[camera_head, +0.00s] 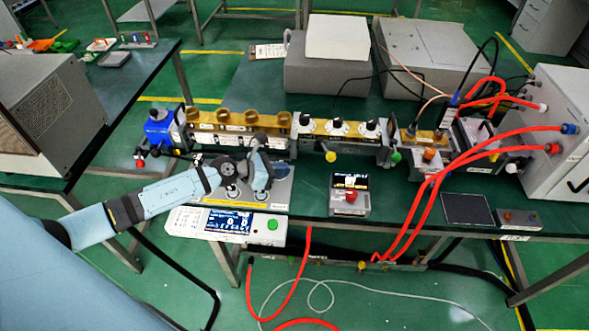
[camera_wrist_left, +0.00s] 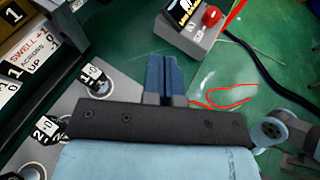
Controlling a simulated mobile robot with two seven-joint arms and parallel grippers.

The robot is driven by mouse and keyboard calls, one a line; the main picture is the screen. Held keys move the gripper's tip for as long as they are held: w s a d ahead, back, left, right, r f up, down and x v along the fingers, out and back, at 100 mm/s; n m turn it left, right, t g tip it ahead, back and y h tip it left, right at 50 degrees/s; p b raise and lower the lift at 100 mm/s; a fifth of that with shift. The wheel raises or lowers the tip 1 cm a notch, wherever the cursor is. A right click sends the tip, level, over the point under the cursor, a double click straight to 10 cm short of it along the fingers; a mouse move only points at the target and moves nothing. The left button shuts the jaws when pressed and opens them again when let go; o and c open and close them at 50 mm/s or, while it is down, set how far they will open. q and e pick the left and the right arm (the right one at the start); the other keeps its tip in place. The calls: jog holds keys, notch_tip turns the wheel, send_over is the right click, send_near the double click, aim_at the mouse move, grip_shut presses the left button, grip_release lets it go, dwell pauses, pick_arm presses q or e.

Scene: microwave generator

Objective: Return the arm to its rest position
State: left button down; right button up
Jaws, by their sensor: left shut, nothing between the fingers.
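My left arm (camera_head: 160,194) comes in from the left in the head view and reaches over the grey control panel with knobs (camera_head: 275,195). The arm's wrist hides part of that panel, and the fingertips are hard to make out there. In the left wrist view my left gripper (camera_wrist_left: 166,75) is shut, its two blue fingers together with nothing between them. Two black-and-white knobs (camera_wrist_left: 95,77) lie to its left on the grey panel. The small box with a red button (camera_wrist_left: 205,20) is beyond the fingertips. My right gripper is in neither view.
A display box with a green button (camera_head: 228,225) sits at the bench's front edge. The small red-button box (camera_head: 350,195) stands right of the arm. A yellow-brass waveguide row (camera_head: 240,138) runs behind. Red hoses (camera_head: 430,195) hang at the right. A dark flat pad (camera_head: 467,209) lies near them.

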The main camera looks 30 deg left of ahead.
pick_arm(q)
jog(key=s+d+f+m+y+p, duration=0.1)
jog(key=s+d+m, duration=0.3)
jog(key=s+m, duration=0.4)
jog(key=s+d+f+m+y+p, duration=0.1)
jog(key=s+d+m, duration=0.3)
jog(key=s+m, duration=0.4)
jog(key=s+d+f+m+y+p, duration=0.1)
jog(key=s+d+m+y+p, duration=0.2)
jog(key=s+m, duration=0.5)
jog(key=d+m, duration=0.1)
jog(key=m, duration=0.6)
jog(key=shift+s+d+f, duration=0.4)
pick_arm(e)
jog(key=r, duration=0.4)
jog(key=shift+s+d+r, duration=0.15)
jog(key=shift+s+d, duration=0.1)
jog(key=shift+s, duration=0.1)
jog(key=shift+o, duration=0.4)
